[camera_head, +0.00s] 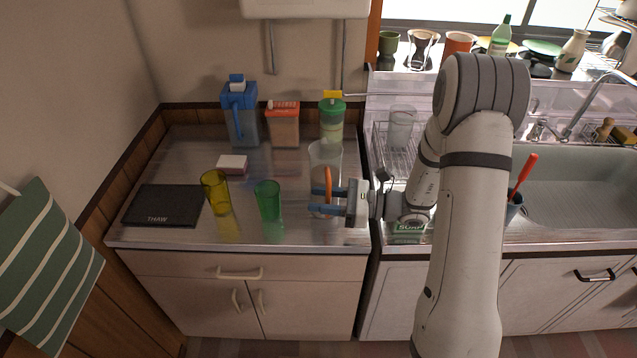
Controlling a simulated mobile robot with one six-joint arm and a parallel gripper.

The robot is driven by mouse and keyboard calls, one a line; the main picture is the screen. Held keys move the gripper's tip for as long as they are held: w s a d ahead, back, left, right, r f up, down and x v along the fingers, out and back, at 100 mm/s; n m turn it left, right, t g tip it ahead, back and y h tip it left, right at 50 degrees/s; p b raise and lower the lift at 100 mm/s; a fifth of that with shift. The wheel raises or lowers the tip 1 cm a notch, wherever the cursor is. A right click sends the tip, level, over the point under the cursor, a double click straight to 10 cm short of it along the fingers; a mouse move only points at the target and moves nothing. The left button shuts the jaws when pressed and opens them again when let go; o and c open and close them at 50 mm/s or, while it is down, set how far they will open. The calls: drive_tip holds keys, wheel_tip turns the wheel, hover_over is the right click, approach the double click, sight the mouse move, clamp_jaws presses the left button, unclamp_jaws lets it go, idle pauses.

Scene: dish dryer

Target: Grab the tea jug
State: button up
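A jug with a blue lid and blue handle (240,115) stands upright at the back of the metal counter, left of the middle. It looks like the tea jug. My gripper (322,200) is well to its right and nearer the front, pointing left. Its two blue fingers are spread apart, so it is open. A clear vessel with an orange handle (328,177) stands right at the fingers. The fingers partly cover it, and I cannot tell whether they touch the handle. The blue-lidded jug is apart from my gripper.
A red-lidded container (284,125) and a green-lidded container (331,122) stand right of the blue-lidded jug. A yellow glass (215,192), a green glass (268,200), a small box (232,164) and a black thaw plate (163,205) lie in front. A wire rack (393,152) and sink (570,190) are right.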

drive_tip(key=shift+a, duration=0.3)
drive_tip(key=shift+c, duration=0.4)
clamp_jaws()
idle(0.8)
